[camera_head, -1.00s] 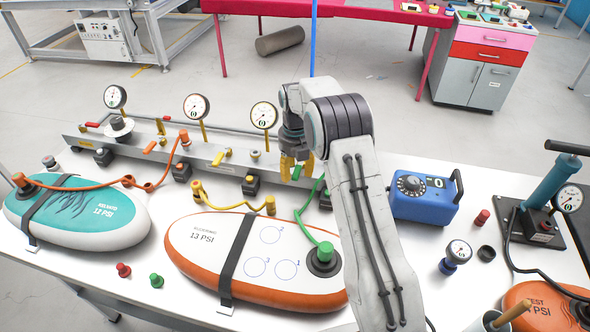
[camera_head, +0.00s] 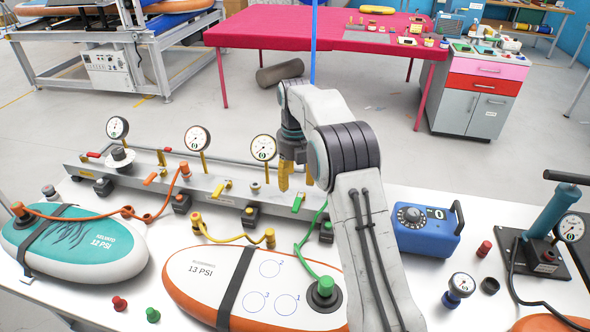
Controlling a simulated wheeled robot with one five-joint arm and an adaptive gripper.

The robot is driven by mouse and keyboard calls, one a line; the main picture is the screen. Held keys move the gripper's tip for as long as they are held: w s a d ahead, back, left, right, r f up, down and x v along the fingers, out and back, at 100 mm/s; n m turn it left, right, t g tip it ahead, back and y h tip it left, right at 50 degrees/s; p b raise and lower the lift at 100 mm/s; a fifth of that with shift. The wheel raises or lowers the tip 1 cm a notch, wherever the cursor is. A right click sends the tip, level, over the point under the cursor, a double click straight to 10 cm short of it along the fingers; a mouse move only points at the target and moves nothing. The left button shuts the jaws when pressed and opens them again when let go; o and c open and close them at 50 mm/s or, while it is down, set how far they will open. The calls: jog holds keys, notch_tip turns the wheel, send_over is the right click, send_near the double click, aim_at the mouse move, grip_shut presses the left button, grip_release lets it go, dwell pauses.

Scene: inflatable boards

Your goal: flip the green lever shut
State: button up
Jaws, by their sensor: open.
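The green lever (camera_head: 299,203) is a small slanted handle on the front of the pale manifold bar (camera_head: 200,186), near its right end. My gripper (camera_head: 297,178) hangs down from my arm with its yellow fingers apart. It is open with nothing between the fingers. In the picture its fingertips sit just above the lever, with a small gap between. Depth is hard to judge, and the lever's lower mount is not clear.
Gauges (camera_head: 263,147) stand along the bar beside orange (camera_head: 149,178) and yellow (camera_head: 217,190) levers. A green hose (camera_head: 308,228) runs to the orange-rimmed board (camera_head: 205,270). A blue box (camera_head: 427,232) stands right of my arm.

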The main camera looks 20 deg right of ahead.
jog(key=shift+r, duration=1.45)
jog(key=shift+s, duration=0.1)
